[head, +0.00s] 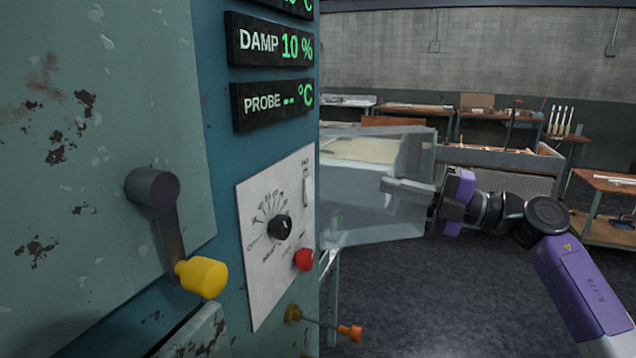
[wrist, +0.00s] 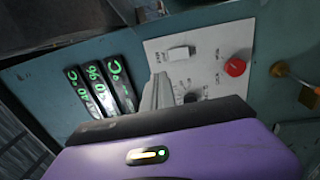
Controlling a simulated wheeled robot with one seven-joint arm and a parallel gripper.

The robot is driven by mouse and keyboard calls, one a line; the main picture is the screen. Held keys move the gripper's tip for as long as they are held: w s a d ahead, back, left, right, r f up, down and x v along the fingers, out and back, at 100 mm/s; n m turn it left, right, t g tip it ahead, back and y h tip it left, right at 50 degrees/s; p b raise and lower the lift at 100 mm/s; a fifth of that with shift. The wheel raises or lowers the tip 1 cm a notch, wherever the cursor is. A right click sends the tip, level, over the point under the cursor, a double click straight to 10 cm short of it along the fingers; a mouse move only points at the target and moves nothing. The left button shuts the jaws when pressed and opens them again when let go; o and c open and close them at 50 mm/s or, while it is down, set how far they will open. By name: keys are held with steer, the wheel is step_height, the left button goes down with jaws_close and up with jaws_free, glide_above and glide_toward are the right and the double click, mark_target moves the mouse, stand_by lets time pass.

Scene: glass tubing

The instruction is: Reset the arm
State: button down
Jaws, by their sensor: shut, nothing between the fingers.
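My gripper (head: 400,188) is at the middle right of the head view, at the end of my purple and black arm. Its fingers point left toward the teal machine's front and are shut with nothing between them. In the wrist view the grey fingers (wrist: 158,95) show in front of the white control panel (wrist: 205,65), partly covering its dial. A gap to the panel (head: 275,235) cannot be judged exactly. The arm is stretched out, bent at the elbow.
A clear pane (head: 375,215) stands behind my gripper. Workbenches (head: 420,110) line the back; dark floor is open at right.

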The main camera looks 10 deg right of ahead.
steer(key=s+r+t+y, duration=0.2)
steer(key=s+r+t, duration=0.15)
steer(key=r, duration=0.35)
steer(key=s+f+m+t, duration=0.1)
steer(key=s+m+t, duration=0.4)
steer(key=m+t, duration=0.2)
steer(key=s+a+f+m+h, duration=0.1)
steer(key=s+f+m+h, duration=0.8)
steer(key=f+m+h, duration=0.3)
steer(key=s+a+f+m+h, duration=0.1)
steer(key=s+f+m+h, duration=0.7)
steer(key=f+m+h, duration=0.35)
steer(key=s+a+f+g+y, duration=0.1)
steer(key=s+f, duration=0.3)
steer(key=s, duration=0.4)
steer(key=s+a+f+n+g+y, duration=0.1)
steer(key=s+a+f+g+y, duration=0.1)
steer(key=s, duration=0.6)
steer(key=s+a+f+g+y, duration=0.2)
steer(key=s+f+g, duration=0.2)
steer(key=s+f, duration=0.2)
steer(key=shift+s+a+f+y, duration=0.25)
steer(key=shift+s+f+y, duration=0.1)
steer(key=shift+s, duration=0.7)
steer(key=shift+n, duration=0.25)
